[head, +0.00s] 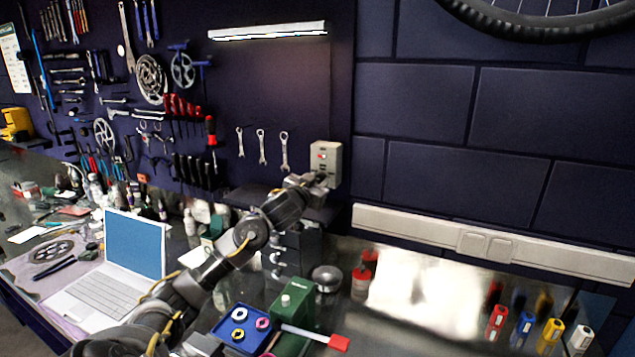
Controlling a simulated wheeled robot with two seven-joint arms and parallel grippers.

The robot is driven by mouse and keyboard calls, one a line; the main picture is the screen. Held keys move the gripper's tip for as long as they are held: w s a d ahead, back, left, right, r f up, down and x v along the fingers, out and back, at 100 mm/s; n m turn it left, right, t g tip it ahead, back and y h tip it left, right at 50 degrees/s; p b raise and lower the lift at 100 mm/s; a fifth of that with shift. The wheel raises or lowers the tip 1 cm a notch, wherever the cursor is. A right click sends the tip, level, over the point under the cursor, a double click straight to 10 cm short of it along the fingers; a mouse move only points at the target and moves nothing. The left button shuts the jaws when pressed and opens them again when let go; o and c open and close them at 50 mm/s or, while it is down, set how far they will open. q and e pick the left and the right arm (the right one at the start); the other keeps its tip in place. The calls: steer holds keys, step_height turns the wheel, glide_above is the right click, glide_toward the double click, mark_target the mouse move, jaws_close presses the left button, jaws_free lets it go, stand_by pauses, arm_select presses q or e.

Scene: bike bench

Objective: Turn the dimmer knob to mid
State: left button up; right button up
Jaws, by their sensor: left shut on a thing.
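My left arm reaches up from the bottom left, and my left gripper (318,181) is at the lower front of this box. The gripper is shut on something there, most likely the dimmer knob. The knob itself is hidden by the fingers, so its setting cannot be read. My right gripper is not in view.
A lit lamp bar (268,31) hangs above the panel. An open laptop (134,246) stands on the bench at left. A green box (293,305) and a blue tray (240,328) sit below my arm. Several coloured bottles (497,322) stand at right.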

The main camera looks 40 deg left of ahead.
arm_select(q)
steer(key=shift+m, duration=0.3)
steer(key=shift+c, duration=0.2)
steer(key=m+b, duration=0.2)
steer(key=m, duration=0.3)
steer(key=shift+f, duration=0.2)
steer(key=shift+d+m+b, duration=0.1)
steer(key=shift+m+b, duration=1.3)
steer(key=shift+m, duration=1.4)
steer(key=o, duration=1)
steer(key=shift+w, duration=0.1)
steer(key=v, duration=1.1)
steer(key=shift+b, duration=0.45)
